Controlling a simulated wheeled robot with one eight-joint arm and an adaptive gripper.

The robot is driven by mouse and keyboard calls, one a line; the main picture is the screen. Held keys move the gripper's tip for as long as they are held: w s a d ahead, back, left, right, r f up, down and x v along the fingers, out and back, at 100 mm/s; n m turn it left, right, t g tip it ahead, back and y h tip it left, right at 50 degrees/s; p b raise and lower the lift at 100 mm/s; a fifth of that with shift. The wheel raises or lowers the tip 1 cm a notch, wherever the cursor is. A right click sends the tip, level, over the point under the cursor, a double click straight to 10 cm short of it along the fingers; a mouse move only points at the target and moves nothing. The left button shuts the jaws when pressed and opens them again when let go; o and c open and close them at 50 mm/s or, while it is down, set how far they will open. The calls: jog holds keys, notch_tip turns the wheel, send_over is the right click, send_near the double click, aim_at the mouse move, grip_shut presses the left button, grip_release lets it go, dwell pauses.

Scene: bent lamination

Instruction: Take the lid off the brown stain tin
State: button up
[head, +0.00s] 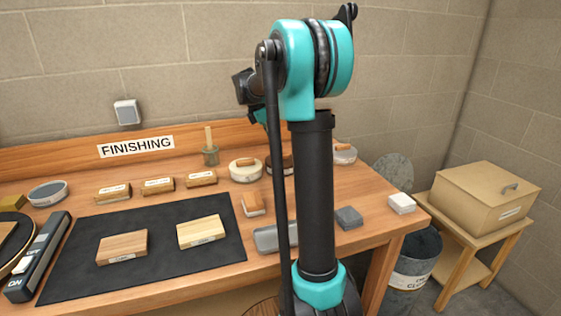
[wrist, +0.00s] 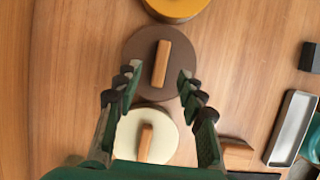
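The brown stain tin (wrist: 138,50) is in the upper middle of the wrist view, seen from above. Its round brown lid is on and carries a wooden bar handle (wrist: 161,64). My gripper (wrist: 157,76) is open and empty, one finger each side of the handle, with the tips over the lid's near part. I cannot tell the height between the tips and the lid. In the head view the brown tin (head: 286,166) is mostly hidden behind my arm, and my gripper's fingers are not clear there.
A cream tin (wrist: 126,132) with a wooden handle stands close to the brown one, between my fingers' bases. An amber tin (wrist: 178,10) stands on its other side. A metal tray (wrist: 291,128) lies to the right. A black mat (head: 165,235) with wood blocks covers the bench's left.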

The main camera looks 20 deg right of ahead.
aim_at(279, 155)
jog(key=x, duration=0.5)
jog(key=shift+s+a, duration=0.1)
jog(key=shift+a, duration=0.05)
jog(key=shift+c, duration=0.3)
grip_shut()
